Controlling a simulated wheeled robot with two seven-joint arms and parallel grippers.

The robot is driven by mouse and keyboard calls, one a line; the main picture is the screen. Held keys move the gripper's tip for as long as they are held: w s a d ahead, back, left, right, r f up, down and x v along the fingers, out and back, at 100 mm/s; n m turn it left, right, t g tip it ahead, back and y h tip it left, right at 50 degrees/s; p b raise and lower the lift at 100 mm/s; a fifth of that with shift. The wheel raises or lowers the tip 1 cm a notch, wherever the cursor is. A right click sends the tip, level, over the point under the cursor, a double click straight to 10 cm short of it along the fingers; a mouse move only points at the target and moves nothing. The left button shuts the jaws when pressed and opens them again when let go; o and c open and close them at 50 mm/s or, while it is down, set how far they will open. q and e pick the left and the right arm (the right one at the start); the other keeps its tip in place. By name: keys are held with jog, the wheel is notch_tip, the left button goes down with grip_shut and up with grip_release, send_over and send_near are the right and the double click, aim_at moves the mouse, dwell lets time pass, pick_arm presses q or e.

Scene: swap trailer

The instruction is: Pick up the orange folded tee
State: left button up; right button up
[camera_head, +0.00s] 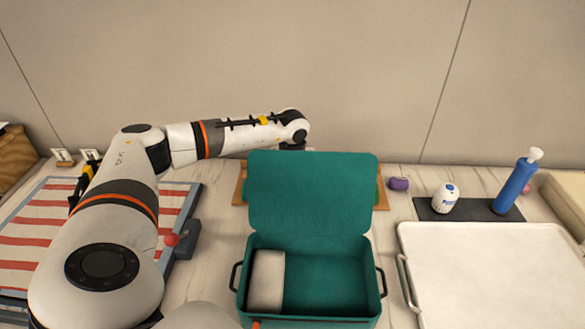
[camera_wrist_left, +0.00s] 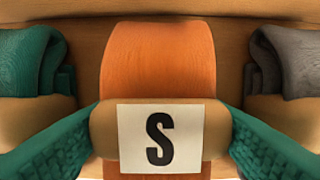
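The orange folded tee (camera_wrist_left: 160,60) lies in the middle of the left wrist view, with a white "S" label (camera_wrist_left: 160,138) on the tan bar in front of it. My left gripper (camera_wrist_left: 163,110) is open, its two teal, textured fingers at either side of the label and the tee's near end. I see nothing held between them. In the head view my left arm reaches over behind the raised teal lid, which hides the tee and most of the gripper. My right gripper is out of view.
A teal folded item (camera_wrist_left: 30,70) and a grey one (camera_wrist_left: 288,60) flank the tee in the wooden tray (camera_head: 240,188). The open teal case (camera_head: 330,275) holds a pale block (camera_head: 267,278). A white tray (camera_head: 490,270), a blue bottle (camera_head: 514,187) and a white container (camera_head: 446,199) stand right.

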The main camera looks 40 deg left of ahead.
pick_arm(q)
jog(key=c, duration=0.6)
jog(key=shift+c, duration=0.2)
